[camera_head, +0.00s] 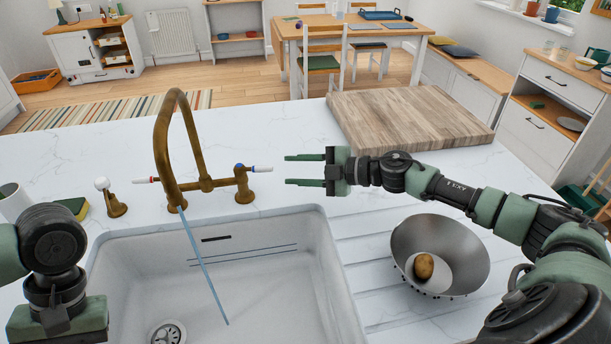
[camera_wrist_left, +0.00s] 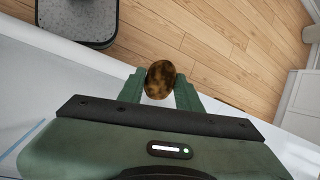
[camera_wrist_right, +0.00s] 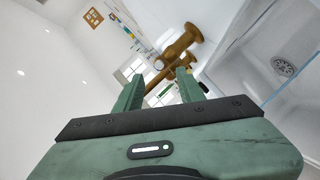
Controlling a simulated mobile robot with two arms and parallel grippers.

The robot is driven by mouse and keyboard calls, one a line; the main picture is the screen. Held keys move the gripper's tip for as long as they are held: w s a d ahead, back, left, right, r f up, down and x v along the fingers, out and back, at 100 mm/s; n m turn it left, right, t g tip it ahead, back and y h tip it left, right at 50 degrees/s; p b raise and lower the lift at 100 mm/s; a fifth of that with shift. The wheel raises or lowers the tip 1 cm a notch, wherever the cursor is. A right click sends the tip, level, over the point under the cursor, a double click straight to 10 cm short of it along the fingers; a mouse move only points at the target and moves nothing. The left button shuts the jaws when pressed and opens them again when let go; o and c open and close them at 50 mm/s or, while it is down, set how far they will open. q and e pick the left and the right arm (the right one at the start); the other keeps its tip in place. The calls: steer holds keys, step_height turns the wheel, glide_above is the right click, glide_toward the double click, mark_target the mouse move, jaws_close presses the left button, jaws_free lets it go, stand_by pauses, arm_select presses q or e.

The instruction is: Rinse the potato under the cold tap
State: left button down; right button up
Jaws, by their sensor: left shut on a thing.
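My left gripper (camera_wrist_left: 160,88) is shut on a brown, dark-patched potato (camera_wrist_left: 160,78), seen in the left wrist view. In the head view its wrist is at the lower left, and the potato does not show there. My right gripper (camera_head: 288,170) is open and empty, with its fingers pointing at the brass tap (camera_head: 168,130) from the right. The tap's blue-marked cold handle (camera_head: 243,182) is just left of those fingertips, apart from them. A thin blue water stream (camera_head: 205,265) runs from the spout into the white sink (camera_head: 275,285).
A metal colander (camera_head: 455,245) holding another, cleaner potato (camera_head: 424,266) stands on the drainer right of the sink. A wooden board (camera_head: 410,118) lies behind my right arm. A sponge (camera_head: 73,208) and a white-knobbed brass fitting (camera_head: 115,205) are left of the tap.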

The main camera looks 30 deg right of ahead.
steer(key=shift+b+v, duration=0.3)
steer(key=shift+v, duration=1)
steer(key=shift+r, duration=0.1)
